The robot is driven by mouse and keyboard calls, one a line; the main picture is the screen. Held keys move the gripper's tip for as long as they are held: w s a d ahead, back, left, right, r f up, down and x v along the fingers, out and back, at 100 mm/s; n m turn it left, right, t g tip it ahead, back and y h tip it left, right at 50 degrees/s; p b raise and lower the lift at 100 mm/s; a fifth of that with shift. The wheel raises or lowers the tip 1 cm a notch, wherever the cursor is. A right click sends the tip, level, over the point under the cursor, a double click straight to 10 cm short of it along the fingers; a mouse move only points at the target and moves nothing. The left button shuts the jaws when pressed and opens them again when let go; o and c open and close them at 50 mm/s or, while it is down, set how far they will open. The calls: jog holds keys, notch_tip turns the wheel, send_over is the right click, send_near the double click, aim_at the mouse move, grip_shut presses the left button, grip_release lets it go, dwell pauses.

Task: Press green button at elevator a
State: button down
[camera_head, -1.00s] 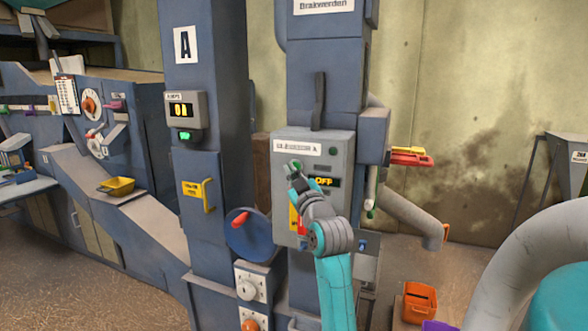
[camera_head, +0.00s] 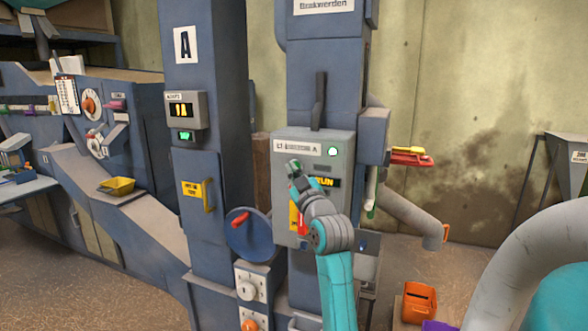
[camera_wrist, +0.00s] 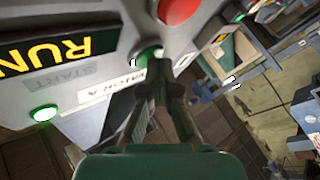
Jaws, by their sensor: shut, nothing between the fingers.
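The control box labelled elevator A (camera_head: 283,215) is mounted on the blue elevator column. Its display (camera_head: 328,182) reads RUN and its green lamp (camera_head: 332,151) is lit. My gripper (camera_head: 294,168) is shut and empty, with its tip at the upper left of the box face. In the wrist view my gripper (camera_wrist: 160,72) has its fingertips at the green button (camera_wrist: 148,52), which they partly cover; I cannot tell whether they still touch. A red button (camera_wrist: 180,8) sits beside it. The RUN display (camera_wrist: 45,52) and green lamp (camera_wrist: 45,113) also show in the wrist view.
A pipe (camera_head: 410,215) and red tray (camera_head: 408,159) lie to the right.

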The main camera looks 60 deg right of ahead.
dwell(0.5)
jog(key=shift+a, duration=0.8)
jog(key=shift+s+a, duration=0.15)
jog(key=shift+a, duration=1.15)
jog(key=shift+s+a, duration=0.1)
jog(key=shift+a, duration=1.15)
